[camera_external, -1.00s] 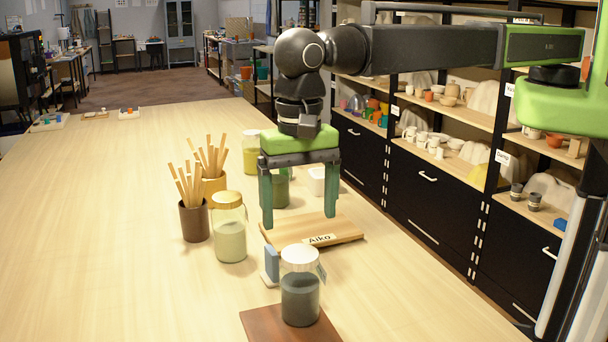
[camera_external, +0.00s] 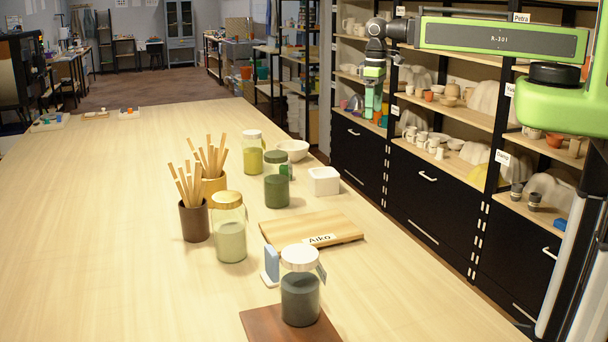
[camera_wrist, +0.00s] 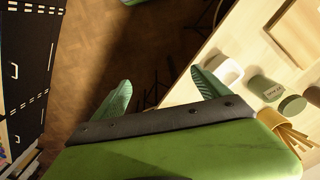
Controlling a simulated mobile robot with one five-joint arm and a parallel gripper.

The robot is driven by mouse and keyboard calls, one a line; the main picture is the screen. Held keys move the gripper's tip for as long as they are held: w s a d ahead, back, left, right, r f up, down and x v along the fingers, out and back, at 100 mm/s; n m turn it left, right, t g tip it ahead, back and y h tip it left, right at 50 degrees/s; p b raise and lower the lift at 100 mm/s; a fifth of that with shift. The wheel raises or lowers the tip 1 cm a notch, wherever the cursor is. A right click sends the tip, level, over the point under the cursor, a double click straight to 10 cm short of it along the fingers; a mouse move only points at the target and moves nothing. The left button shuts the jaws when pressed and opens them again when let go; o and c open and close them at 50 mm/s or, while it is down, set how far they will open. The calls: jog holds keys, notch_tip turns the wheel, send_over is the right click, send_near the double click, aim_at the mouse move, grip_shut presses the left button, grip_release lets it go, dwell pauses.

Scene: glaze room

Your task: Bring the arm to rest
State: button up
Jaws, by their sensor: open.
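My gripper (camera_external: 372,98) hangs at the end of my arm, off the right side of the table and in front of the shelving in the external view. Its fingers point down. In the wrist view my gripper (camera_wrist: 160,92) shows two green fingers spread wide apart with nothing between them. Below them lie the dark floor and the table's edge. The fingers touch nothing that I can see.
On the table (camera_external: 110,220) stand a wooden board (camera_external: 285,230) labelled Aiko, a dark jar (camera_external: 300,295) on a brown board, other jars, stick cups, a white box (camera_external: 324,181) and a white bowl (camera_external: 292,150). Shelves (camera_external: 450,110) of pottery line the right side.

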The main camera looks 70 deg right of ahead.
jog(key=shift+w, duration=0.15)
notch_tip(320, 180, down, 17)
jog(key=b, duration=1.7)
jog(key=shift+f, duration=0.15)
